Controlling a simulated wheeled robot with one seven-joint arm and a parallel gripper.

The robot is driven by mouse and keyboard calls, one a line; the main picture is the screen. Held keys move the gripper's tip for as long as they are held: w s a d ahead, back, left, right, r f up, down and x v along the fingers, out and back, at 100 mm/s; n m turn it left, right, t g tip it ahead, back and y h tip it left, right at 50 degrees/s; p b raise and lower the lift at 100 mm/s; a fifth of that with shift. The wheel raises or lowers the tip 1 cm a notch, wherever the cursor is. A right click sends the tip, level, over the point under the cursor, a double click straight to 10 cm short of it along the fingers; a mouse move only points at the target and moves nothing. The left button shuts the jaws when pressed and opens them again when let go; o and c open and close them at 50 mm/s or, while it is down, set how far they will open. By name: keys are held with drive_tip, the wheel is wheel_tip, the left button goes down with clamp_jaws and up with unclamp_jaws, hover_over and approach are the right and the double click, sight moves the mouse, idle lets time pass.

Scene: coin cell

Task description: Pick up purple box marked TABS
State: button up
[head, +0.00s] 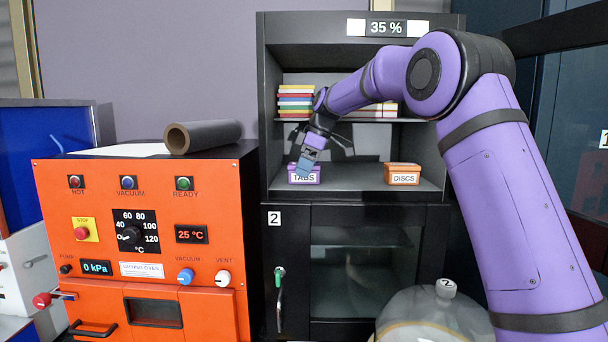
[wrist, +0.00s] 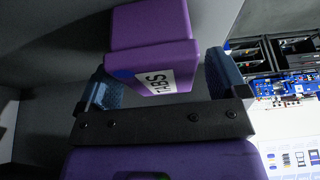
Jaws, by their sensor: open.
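The purple box marked TABS (head: 304,179) sits on the lower shelf of the dark cabinet, at the left. It also shows in the wrist view (wrist: 150,45), with its white label facing my gripper. My gripper (head: 308,163) is at the box, partly in front of it in the head view. In the wrist view the blue fingers of my gripper (wrist: 170,80) are apart, one on each side of the box's near end. A gap shows between the box and each finger pad, so the box is not clasped.
An orange box marked DISCS (head: 403,174) sits to the right on the same shelf (head: 352,178). The upper shelf holds a coloured stack (head: 295,101). An orange oven (head: 150,270) with a dark roll (head: 203,136) on top stands at the left. Clear shelf lies between the two boxes.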

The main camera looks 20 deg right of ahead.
drive_tip(key=shift+x, duration=1)
drive_tip(key=c, duration=1)
drive_tip(key=shift+c, duration=0.2)
